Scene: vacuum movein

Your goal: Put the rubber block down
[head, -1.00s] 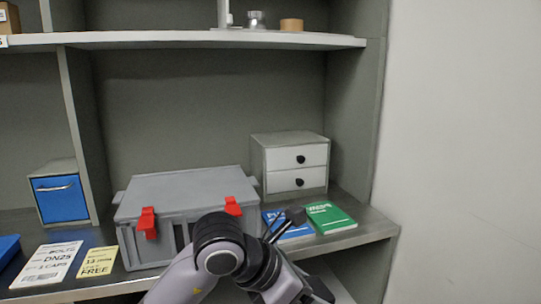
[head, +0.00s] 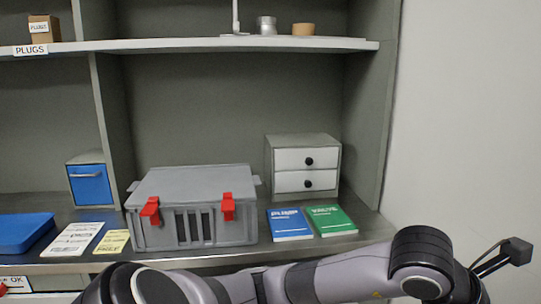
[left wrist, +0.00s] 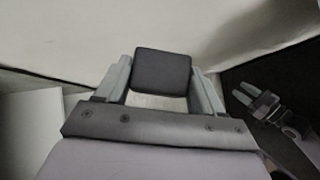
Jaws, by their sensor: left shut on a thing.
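The rubber block (left wrist: 162,72) is a dark, flat, square piece with rounded corners in the left wrist view. My left gripper (left wrist: 163,78) is shut on it, one pale finger at each side. The block is held up against a pale, blurred background; I cannot tell what lies beneath it. In the head view my arm spans the bottom edge to the lower right, and its fingers and the block are not visible there. My right gripper (left wrist: 243,92) shows at the right of the left wrist view, its two pale fingers apart with nothing visible between them.
A grey toolbox (head: 195,183) with red latches stands on the bench. Right of it are a blue book (head: 290,224), a green book (head: 331,220) and a small drawer unit (head: 303,160). A blue tray (head: 22,232) and cards lie left. A plain wall bounds the right.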

